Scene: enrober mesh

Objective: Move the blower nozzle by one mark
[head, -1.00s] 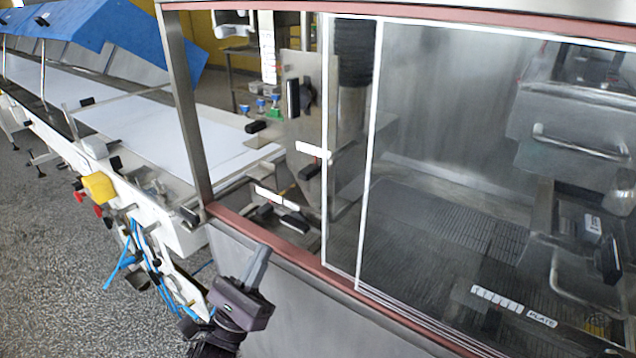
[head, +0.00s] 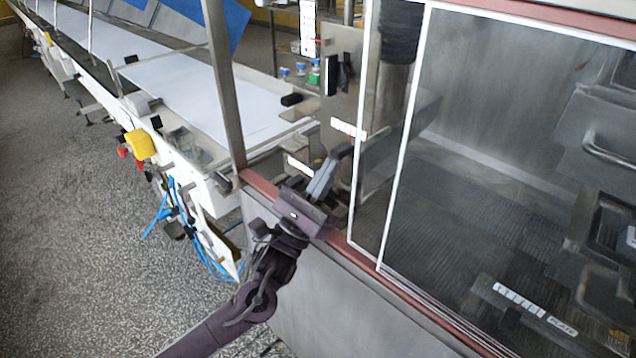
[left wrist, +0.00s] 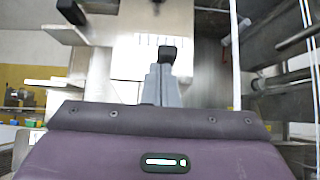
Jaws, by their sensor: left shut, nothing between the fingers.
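My left gripper (head: 328,168) reaches up through the opening in the machine's front, left of the glass doors. Its grey fingers are together and empty. In the left wrist view, the fingertips (left wrist: 160,72) are at a small black knob (left wrist: 168,54), just below a white scale with dark tick marks (left wrist: 158,40). I cannot tell whether they touch the knob. In the head view, a black handle (head: 342,150) shows just beyond the fingertips, below a white marked strip (head: 348,130). The blower nozzle itself cannot be made out for certain. My right gripper is out of view.
A steel post (head: 222,85) stands left of the opening, and a red-brown sill (head: 262,187) runs beneath it. White-edged glass doors (head: 480,150) close off the right side. A white conveyor (head: 185,90) leads away at left. A plate (head: 341,90) carries another black knob.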

